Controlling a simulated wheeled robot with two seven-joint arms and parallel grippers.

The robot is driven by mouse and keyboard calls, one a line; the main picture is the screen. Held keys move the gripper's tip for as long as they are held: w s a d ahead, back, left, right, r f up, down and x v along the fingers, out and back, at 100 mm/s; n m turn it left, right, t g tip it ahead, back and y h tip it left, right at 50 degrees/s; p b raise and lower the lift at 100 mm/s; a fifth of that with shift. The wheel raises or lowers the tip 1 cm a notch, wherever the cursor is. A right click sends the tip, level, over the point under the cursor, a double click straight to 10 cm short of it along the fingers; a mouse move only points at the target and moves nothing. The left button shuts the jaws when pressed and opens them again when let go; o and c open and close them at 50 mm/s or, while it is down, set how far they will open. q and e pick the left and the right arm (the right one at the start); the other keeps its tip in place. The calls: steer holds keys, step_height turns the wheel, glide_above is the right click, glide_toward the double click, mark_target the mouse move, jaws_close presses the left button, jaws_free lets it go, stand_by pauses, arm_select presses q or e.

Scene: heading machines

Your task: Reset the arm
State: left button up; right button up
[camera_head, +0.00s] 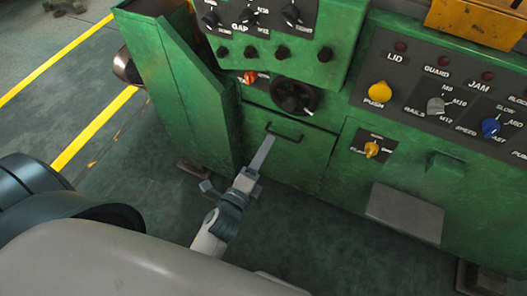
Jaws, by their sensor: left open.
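My left gripper (236,164) is in front of the green machine's lower front, with its fingers spread apart and nothing seen between them. One long grey finger points up toward a dark bar handle (285,134) on a green panel (310,154). The fingertip shows just left of and below the handle; I cannot tell whether they touch. The other finger points left over the dark floor. My left arm's dark blue and pale links show at the left and bottom. My right gripper is not in view.
The green machine carries a black handwheel (294,97), a yellow push button (380,92), a yellow switch (371,149) and a blue knob (490,127). A grey plate (404,212) juts out at the lower right. Open floor with yellow lines (95,130) lies left.

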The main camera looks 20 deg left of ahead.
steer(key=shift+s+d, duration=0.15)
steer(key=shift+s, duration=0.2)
arm_select(q)
steer(key=s+d+f+n+g+p, duration=0.15)
steer(key=s+f+n+g, duration=0.35)
steer(key=f, duration=1)
steer(key=s+f+n+g+p, duration=0.35)
steer(key=s+f, duration=0.25)
steer(key=f, duration=0.9)
steer(key=s+a+f+n+g+p, duration=0.1)
steer(key=s+f, duration=0.4)
steer(key=s, duration=0.5)
steer(key=s+a+f+n+g+p, duration=0.1)
steer(key=s+a+f+n+g, duration=0.3)
steer(key=s, duration=0.6)
steer(key=s+a+f+n+g+p, duration=0.1)
steer(key=s+f+n, duration=0.4)
steer(key=s, duration=0.6)
step_height(320, 180, down, 2)
steer(key=shift+a+f+g+y, duration=0.2)
steer(key=shift+a+g+y, duration=0.1)
steer(key=shift+a+g, duration=0.75)
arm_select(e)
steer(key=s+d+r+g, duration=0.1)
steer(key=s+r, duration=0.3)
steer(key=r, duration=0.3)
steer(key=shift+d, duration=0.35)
